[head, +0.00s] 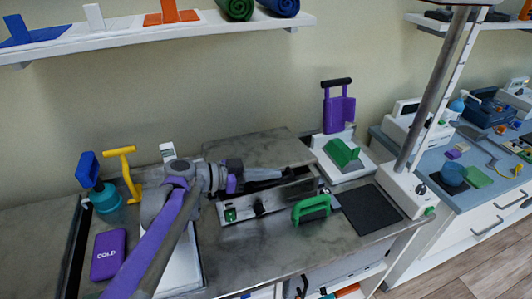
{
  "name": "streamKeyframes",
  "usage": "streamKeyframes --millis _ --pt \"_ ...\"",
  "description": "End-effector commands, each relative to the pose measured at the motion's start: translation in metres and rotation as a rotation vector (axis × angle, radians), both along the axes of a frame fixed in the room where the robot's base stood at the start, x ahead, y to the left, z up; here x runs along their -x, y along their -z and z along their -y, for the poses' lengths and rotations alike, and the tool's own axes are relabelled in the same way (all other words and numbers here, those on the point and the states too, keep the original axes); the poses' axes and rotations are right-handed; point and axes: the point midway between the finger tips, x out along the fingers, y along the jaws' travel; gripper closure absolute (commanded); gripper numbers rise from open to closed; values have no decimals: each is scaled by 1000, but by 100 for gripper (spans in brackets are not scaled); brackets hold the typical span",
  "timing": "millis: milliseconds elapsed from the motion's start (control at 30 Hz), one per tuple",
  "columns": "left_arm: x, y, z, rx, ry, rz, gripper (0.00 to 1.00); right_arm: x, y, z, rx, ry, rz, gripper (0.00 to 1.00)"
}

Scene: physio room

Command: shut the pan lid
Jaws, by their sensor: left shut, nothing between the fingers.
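A long metal-fronted unit (280,200) with a black catch and a small green part sits in the counter. A grey marbled slab (255,146) lies behind it. A purple panel (339,114) with a black bar handle stands upright at the back of a white base (364,163), with a green wedge-shaped piece on it. No part is plainly marked as the pan lid; I cannot tell which it is. My left gripper (280,173) is shut and empty, above the back of the metal-fronted unit, left of the white base. Contact is unclear. My right gripper is out of view.
A green handled object (311,208) and a dark mat (368,209) lie on the counter, near a metal pole (432,90). A shelf (140,36) hangs above.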

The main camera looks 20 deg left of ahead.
Motion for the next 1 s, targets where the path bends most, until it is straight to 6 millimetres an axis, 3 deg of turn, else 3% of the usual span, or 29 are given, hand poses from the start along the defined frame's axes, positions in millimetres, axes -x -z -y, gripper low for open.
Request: streamKeyframes --millis 100,333,1000 --pt "4 23 3 -43 0 57 100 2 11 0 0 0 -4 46" --pt "7 48 5 -44 -1 59 100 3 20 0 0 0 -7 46" --pt "8 59 6 -48 0 55 100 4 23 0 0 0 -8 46"
